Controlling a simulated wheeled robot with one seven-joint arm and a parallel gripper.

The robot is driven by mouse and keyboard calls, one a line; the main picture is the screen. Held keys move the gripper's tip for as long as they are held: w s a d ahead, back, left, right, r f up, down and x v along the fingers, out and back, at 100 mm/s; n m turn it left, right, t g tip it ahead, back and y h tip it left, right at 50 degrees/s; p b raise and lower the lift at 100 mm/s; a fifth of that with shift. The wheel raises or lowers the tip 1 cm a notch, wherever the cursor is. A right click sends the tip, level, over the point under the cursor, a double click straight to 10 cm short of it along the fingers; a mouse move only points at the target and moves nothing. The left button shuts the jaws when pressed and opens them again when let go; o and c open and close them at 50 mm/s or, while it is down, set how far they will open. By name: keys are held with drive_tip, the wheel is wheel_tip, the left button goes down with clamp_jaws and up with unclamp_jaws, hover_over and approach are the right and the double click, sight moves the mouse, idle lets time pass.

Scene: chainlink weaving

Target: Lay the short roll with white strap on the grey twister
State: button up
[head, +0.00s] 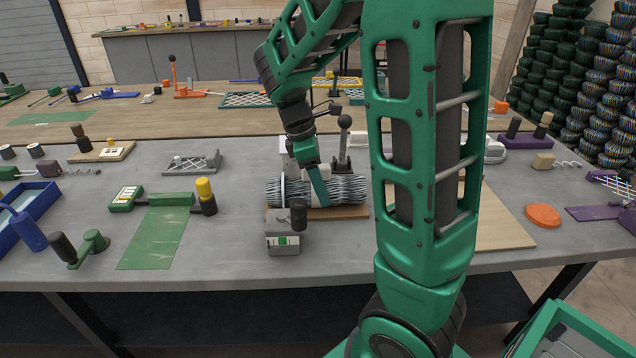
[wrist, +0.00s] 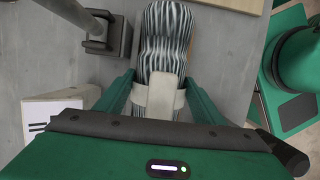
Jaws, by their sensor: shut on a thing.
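The short roll, a bundle of grey and white striped wire (head: 348,189), lies level at the middle of the grey table. In the wrist view the roll (wrist: 165,40) runs away from my gripper, with a white strap (wrist: 160,97) around it. My gripper (head: 318,187) points down and is shut on the roll at the strap; its two green fingers (wrist: 162,95) flank it. The grey twister (head: 283,243), a grey box with a green label and dark knob, stands just in front. The gap between roll and twister is hard to judge.
A brown board (head: 340,212) lies under the roll's area. A grey lever tool (head: 343,150) stands close behind. An orange disc (head: 543,215) lies at right.

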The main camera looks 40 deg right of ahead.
drive_tip(key=o, duration=1.9)
drive_tip(key=shift+f, duration=0.1)
drive_tip(key=v, duration=1)
drive_tip(key=shift+w+a+r, duration=0.1)
drive_tip(key=shift+r, duration=0.25)
drive_tip(key=s+f+m+y, duration=0.1)
drive_tip(key=s+f+m, duration=0.1)
drive_tip(key=s+m, duration=0.4)
drive_tip(key=s+d+f+m+t+y, duration=0.1)
drive_tip(key=s+f+m, duration=0.1)
drive_tip(key=s+m, duration=0.3)
drive_tip(key=s+f+m+t+y, duration=0.1)
drive_tip(key=s+f+m, duration=0.1)
drive_tip(key=s+m, duration=0.4)
drive_tip(key=shift+s+d+f+m, duration=0.1)
drive_tip(key=shift+s+m, duration=0.05)
drive_tip(key=shift+s, duration=1.25)
drive_tip(key=shift+s+d+m, duration=0.1)
drive_tip(key=shift+s+m, duration=0.05)
drive_tip(key=shift+s, duration=1.25)
